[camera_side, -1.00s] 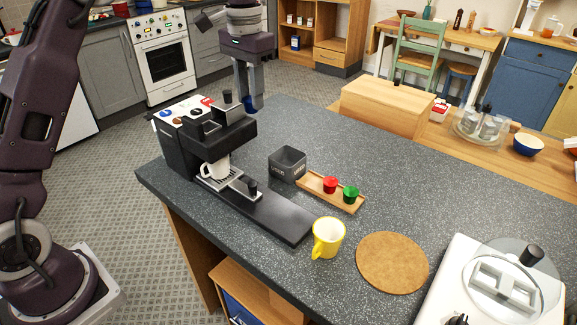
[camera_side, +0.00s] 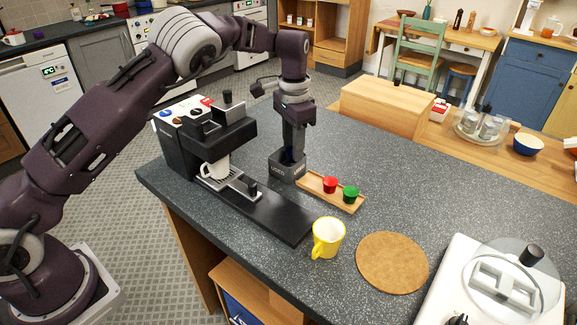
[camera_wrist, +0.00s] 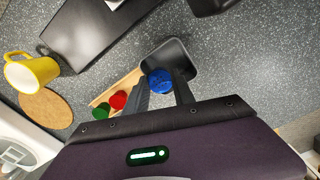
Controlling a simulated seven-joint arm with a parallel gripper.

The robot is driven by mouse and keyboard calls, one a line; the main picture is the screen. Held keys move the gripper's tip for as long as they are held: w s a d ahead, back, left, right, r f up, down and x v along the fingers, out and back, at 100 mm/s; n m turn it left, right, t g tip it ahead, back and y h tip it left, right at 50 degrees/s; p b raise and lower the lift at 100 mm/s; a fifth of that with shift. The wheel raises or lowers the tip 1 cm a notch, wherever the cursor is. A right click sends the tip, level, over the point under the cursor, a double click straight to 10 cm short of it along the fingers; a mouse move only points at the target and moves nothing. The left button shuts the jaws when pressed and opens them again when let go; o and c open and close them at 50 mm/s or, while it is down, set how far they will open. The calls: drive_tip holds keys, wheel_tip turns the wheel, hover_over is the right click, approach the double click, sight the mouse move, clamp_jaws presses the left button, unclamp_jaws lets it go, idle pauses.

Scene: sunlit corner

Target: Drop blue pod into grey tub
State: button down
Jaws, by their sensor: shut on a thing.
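The grey tub (camera_side: 287,174) stands on the dark counter beside the coffee machine. It also shows in the wrist view (camera_wrist: 181,56). My gripper (camera_side: 292,153) points down into the tub's opening, with its fingertips around the blue pod. The blue pod (camera_wrist: 160,81) shows in the wrist view between the two fingers, over or inside the tub. In the side view only a small bit of blue (camera_side: 288,154) shows between the fingers. My gripper in the wrist view (camera_wrist: 164,88) is shut on the pod. The pod's exact height in the tub is hard to tell.
A wooden tray (camera_side: 315,186) with a red pod (camera_side: 330,184) and a green pod (camera_side: 350,194) lies right of the tub. The coffee machine (camera_side: 184,140) with a white cup stands left. A yellow mug (camera_side: 327,238) and a round cork mat (camera_side: 392,263) are nearer the front.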

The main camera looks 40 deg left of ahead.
drive_tip(key=c, duration=1)
unclamp_jaws()
drive_tip(key=shift+o, duration=0.2)
wheel_tip(320, 180, up, 7)
drive_tip(key=s+a+r+n+t+h, duration=0.2)
drive_tip(key=s+r+n+t, duration=0.15)
drive_tip(key=s+r, duration=1.3)
drive_tip(key=s+f+t+y, duration=0.1)
drive_tip(key=s+f, duration=0.2)
drive_tip(key=s, duration=0.8)
drive_tip(key=s+d+f+n+t+y, duration=0.1)
drive_tip(key=s+f, duration=0.3)
drive_tip(key=s, duration=0.6)
drive_tip(key=shift+s+d, duration=0.15)
drive_tip(key=shift+s, duration=0.2)
